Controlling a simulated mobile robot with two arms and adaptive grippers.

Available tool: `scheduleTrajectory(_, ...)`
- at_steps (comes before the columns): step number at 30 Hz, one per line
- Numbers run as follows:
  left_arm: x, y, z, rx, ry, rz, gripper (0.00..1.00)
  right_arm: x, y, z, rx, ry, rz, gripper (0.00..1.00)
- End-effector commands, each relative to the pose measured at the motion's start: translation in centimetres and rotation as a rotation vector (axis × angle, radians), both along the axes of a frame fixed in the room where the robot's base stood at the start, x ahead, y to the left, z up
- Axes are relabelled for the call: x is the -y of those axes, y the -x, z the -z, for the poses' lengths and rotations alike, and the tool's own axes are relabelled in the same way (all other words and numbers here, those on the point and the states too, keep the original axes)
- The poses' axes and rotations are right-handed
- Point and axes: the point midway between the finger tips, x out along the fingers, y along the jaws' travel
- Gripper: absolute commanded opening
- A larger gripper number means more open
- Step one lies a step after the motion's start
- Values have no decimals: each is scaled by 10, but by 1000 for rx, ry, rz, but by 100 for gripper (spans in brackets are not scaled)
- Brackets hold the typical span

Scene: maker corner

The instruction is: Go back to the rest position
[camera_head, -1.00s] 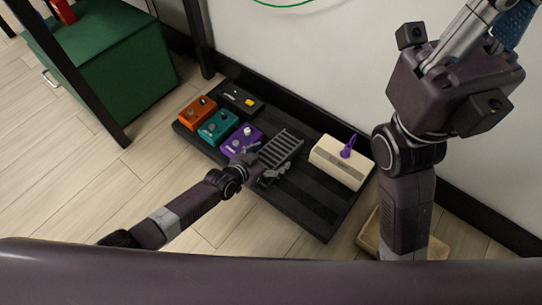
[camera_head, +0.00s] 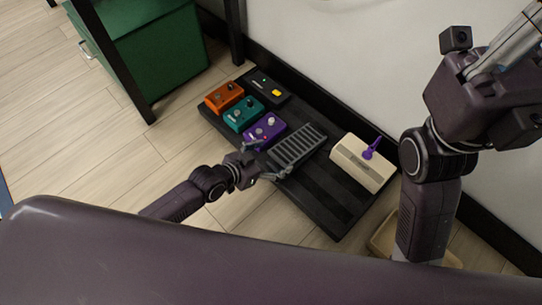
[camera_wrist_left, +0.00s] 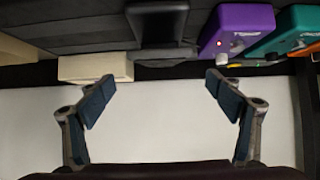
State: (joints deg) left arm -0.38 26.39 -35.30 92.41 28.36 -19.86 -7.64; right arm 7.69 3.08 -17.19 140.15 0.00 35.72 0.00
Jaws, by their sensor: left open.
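My left gripper (camera_head: 266,163) comes in from the left in the head view, low at the front edge of a black pedalboard (camera_head: 330,207). In the left wrist view its two fingers (camera_wrist_left: 162,92) are spread wide with nothing between them. A purple pedal (camera_head: 264,130) sits just beyond it in the head view and shows at the upper right in the left wrist view (camera_wrist_left: 238,24). A grey ribbed pedal (camera_head: 298,145) lies next to the gripper.
A green cabinet (camera_head: 160,50) stands at upper left. The left floor is clear.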

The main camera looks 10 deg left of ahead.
Motion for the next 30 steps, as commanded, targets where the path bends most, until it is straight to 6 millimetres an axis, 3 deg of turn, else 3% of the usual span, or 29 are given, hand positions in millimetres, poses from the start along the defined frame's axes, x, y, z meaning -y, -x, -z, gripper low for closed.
scheduleTrajectory(23,-2,5,-10,11,8,0,84,0,0,0,-2,0,0,0)
scheduleTrajectory(26,9,0,-35,65,48,-4,84,0,-2,0,-13,0,0,0)
scheduleTrajectory(29,27,-9,-90,180,133,-15,84,1,-5,1,-33,-1,-2,0)
scheduleTrajectory(30,34,-12,-117,238,175,-22,84,1,-6,2,-44,-2,-2,0)
